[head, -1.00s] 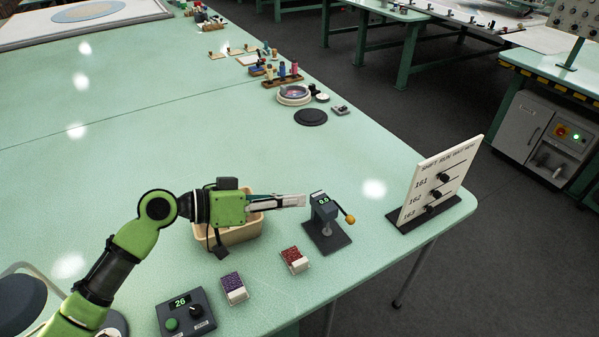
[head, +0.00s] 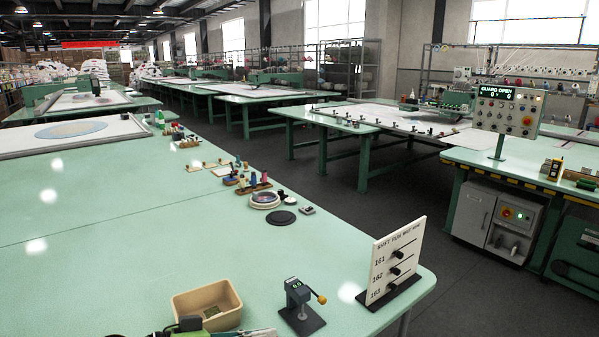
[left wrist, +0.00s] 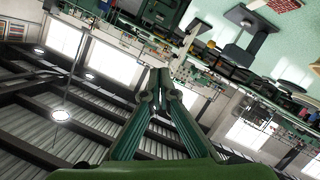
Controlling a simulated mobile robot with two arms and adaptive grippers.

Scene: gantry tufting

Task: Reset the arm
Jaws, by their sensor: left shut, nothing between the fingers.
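My left gripper (head: 262,332) shows only in part at the bottom edge of the head view, in front of the tan bin (head: 190,303). In the left wrist view its two green fingers (left wrist: 158,78) come together at the tips, shut with nothing between them. Much of the left arm is cut off below the head view. My right gripper is in neither view.
A small grey device with an orange knob (head: 297,295) stands right of the bin. A white numbered board (head: 393,258) stands near the table corner. Spools (head: 254,184) and a black disc (head: 282,218) lie farther back. The table's left half (head: 90,260) is clear.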

